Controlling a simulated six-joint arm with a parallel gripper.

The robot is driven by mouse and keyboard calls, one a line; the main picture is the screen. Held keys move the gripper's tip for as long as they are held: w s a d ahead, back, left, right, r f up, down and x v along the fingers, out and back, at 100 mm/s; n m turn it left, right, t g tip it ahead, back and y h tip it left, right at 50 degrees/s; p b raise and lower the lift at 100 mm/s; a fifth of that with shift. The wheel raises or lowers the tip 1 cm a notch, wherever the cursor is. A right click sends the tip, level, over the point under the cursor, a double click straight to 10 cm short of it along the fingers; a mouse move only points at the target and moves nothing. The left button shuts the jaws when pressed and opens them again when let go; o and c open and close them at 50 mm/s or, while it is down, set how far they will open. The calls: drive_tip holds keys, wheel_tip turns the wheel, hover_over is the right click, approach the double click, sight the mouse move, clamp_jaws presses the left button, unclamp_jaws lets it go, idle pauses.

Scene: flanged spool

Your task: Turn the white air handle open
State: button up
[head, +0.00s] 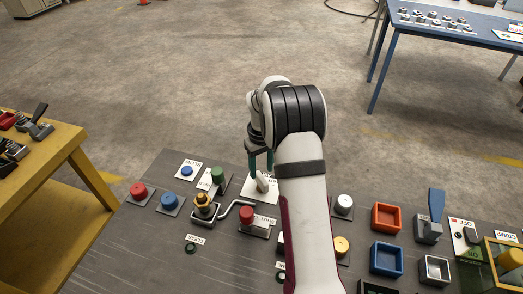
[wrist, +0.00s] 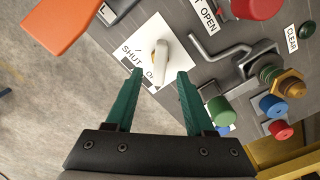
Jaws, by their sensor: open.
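The white air handle (wrist: 161,62) stands on a white plate (wrist: 178,32) near the edge of the grey panel. The plate reads SHUT, with a second word partly hidden behind the handle. My gripper (wrist: 160,74) is open, with its teal fingers on either side of the handle's near end in the wrist view. I cannot tell whether either finger touches it. In the head view my gripper (head: 260,167) points down at the handle (head: 262,184), and my arm hides part of the plate.
An orange lever (wrist: 60,22) shows in the wrist view. A yellow table (head: 65,160) is at left.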

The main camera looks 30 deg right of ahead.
sight(261, 178)
wheel_tip(261, 178, up, 10)
drive_tip(key=shift+r, duration=0.25)
drive_tip(key=s+a+r+m+y, duration=0.1)
drive_tip(key=s+a+r+m, duration=0.15)
drive_tip(key=s+a, duration=0.6)
drive_tip(key=s+a+r+m, duration=0.1)
drive_tip(key=s+a+r, duration=0.3)
drive_tip(key=s+a, duration=0.45)
drive_tip(key=s+a+f+m, duration=0.2)
drive_tip(key=s+f, duration=0.1)
drive_tip(key=s, duration=1.1)
drive_tip(key=shift+s+a+y, duration=0.2)
drive_tip(key=shift+y, duration=0.2)
